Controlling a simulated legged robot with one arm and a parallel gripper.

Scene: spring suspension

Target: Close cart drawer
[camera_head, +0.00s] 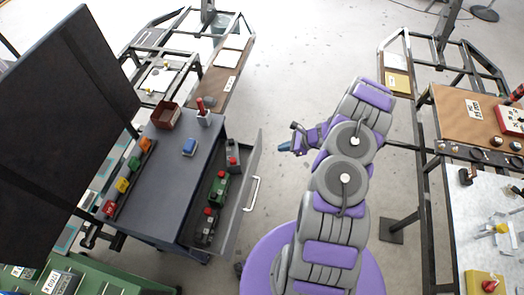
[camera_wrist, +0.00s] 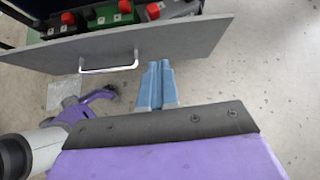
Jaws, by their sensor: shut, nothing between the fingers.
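The cart (camera_head: 178,170) is dark grey and stands left of my arm in the head view. Its drawer (camera_head: 241,209) is pulled out toward the right, with a grey front panel and a white bar handle (camera_head: 252,194). Green and dark items with red caps lie inside it. In the wrist view the drawer front (camera_wrist: 150,45) crosses the top, with its handle (camera_wrist: 108,66) left of my fingers. My gripper (camera_wrist: 158,66) has blue fingers, shut and empty, pointing at the drawer front. Whether the tips touch it I cannot tell. In the head view my gripper (camera_head: 284,147) is right of the drawer, apart from it.
A red-brown box (camera_head: 166,115), a blue item (camera_head: 189,147) and a row of coloured bins (camera_head: 123,185) sit on the cart top. A dark panel (camera_head: 65,130) rises at left. Workbenches stand at right. The floor above my arm is clear.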

